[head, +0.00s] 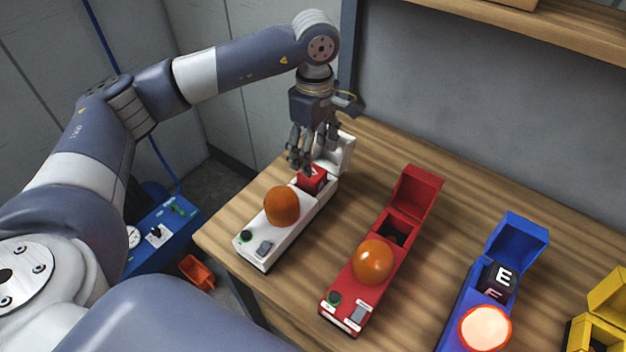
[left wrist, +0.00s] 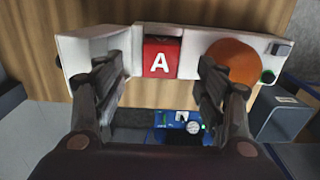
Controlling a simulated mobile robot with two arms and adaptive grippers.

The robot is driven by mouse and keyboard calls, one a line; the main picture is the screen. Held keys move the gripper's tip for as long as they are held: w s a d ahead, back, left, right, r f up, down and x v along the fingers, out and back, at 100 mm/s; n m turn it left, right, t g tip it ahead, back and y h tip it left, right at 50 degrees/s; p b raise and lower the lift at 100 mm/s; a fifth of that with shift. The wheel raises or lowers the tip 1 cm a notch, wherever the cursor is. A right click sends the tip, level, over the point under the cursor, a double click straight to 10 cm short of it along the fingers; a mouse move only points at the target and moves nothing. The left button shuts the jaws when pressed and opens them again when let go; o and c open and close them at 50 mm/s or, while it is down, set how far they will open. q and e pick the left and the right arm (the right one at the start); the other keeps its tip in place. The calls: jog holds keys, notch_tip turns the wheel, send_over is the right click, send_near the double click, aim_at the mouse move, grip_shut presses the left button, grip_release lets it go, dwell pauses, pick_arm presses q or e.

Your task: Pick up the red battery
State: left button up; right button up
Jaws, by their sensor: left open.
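The red battery (head: 311,179) is a red block seated in the slot of the white sign unit (head: 259,246), between its orange dome and its raised white lid. In the left wrist view the battery (left wrist: 161,57) shows a white letter A on its face. My left gripper (head: 316,152) is open, close to the battery and the lid. In the left wrist view its two fingers (left wrist: 155,80) stand apart on either side of the battery, with a gap to it. Contact cannot be told. My right gripper is in neither view.
A red unit (head: 350,293) with an open lid and a dark slot stands right of the white one. A blue unit (head: 462,301) with a lit dome holds a dark block marked E. A yellow unit (head: 608,296) stands at the far right. A shelf (head: 560,35) hangs above the wooden table.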

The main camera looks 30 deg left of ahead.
aim_at(312, 183)
pick_arm(q)
jog(key=shift+f, duration=0.95)
jog(key=shift+a+f+p, duration=0.15)
jog(key=shift+f+p, duration=0.5)
notch_tip(312, 183, down, 3)
jog(key=shift+a+f+p, duration=0.1)
jog(key=shift+f+p, duration=0.1)
jog(key=shift+p, duration=0.55)
jog(key=shift+f, duration=0.4)
jog(key=shift+c, duration=0.6)
jog(key=shift+r, duration=0.1)
grip_shut()
